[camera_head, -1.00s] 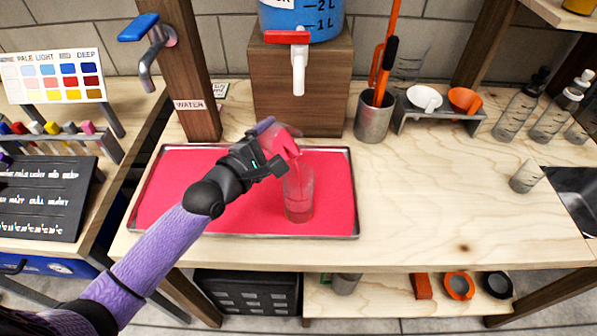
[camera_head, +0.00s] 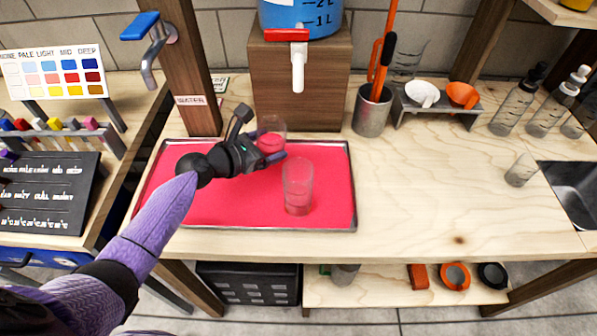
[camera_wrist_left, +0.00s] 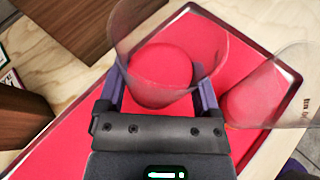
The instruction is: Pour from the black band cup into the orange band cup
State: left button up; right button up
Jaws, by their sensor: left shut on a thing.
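My left gripper (camera_head: 264,153) is shut around a clear cup, the black band cup (camera_head: 271,138), over the back of the red tray (camera_head: 352,200). The cup looks about upright and shows red inside; its band is hidden. In the left wrist view the cup (camera_wrist_left: 205,50) sits between my two purple fingers. A second clear cup, the orange band cup (camera_head: 298,178), stands upright on the tray to the right and nearer, apart from the held cup. Its lower part looks red, and a trace of orange shows low on it in the left wrist view (camera_wrist_left: 270,95). My right gripper is out of view.
A wooden block with a blue water tank and white spigot (camera_head: 298,72) rises behind the tray. A grey tool holder (camera_head: 372,110) and a stand with white and orange scoops (camera_head: 440,100) are to the right. The table right of the tray is mostly clear.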

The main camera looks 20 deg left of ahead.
aim_at(264, 127)
pick_arm(q)
jog(key=shift+w+a+f+n+g+h, duration=0.2)
jog(key=shift+w+a+n+g+h, duration=0.15)
jog(key=shift+n, duration=0.35)
jog(key=shift+r, duration=0.1)
notch_tip(264, 127, up, 5)
jog(key=p, duration=0.5)
jog(key=shift+r+p, duration=0.1)
jog(key=shift+p, duration=0.3)
jog(key=shift+f+g, duration=0.25)
jog(key=shift+f, duration=0.05)
notch_tip(264, 127, down, 4)
jog(key=b, duration=0.5)
jog(key=shift+f, duration=0.15)
jog(key=shift+r, duration=0.25)
jog(key=shift+s+d, duration=0.1)
jog(key=shift+s, duration=0.05)
